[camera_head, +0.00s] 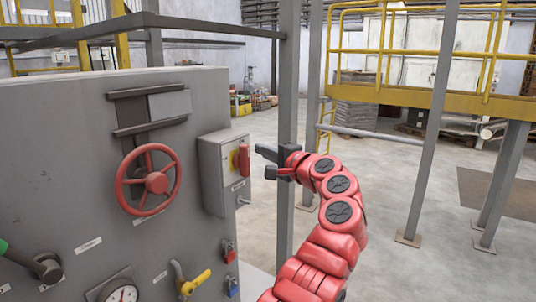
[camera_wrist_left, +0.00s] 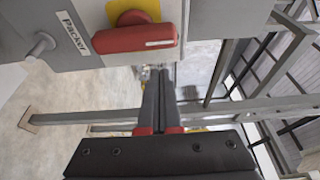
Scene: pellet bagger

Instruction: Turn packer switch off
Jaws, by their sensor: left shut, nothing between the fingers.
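The packer switch (camera_head: 242,160) is a red handle on a yellow base, on the side of a grey box (camera_head: 212,175) fixed to the machine panel. Its handle stands about upright in the head view. In the wrist view the red handle (camera_wrist_left: 135,39) lies across the top, beside a label reading "Packer" (camera_wrist_left: 72,32). My left gripper (camera_head: 263,161) is just right of the switch in the head view, apart from it. In the wrist view its fingers (camera_wrist_left: 159,98) are together and empty, pointing past the handle. My right gripper is not in view.
The grey panel (camera_head: 75,120) also carries a red handwheel (camera_head: 157,182), a yellow lever (camera_head: 195,282), a gauge (camera_head: 122,294) and padlocks (camera_head: 229,252). A grey post (camera_head: 287,120) rises behind my gripper. Open floor (camera_head: 400,170) and a yellow-railed platform (camera_head: 420,98) lie to the right.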

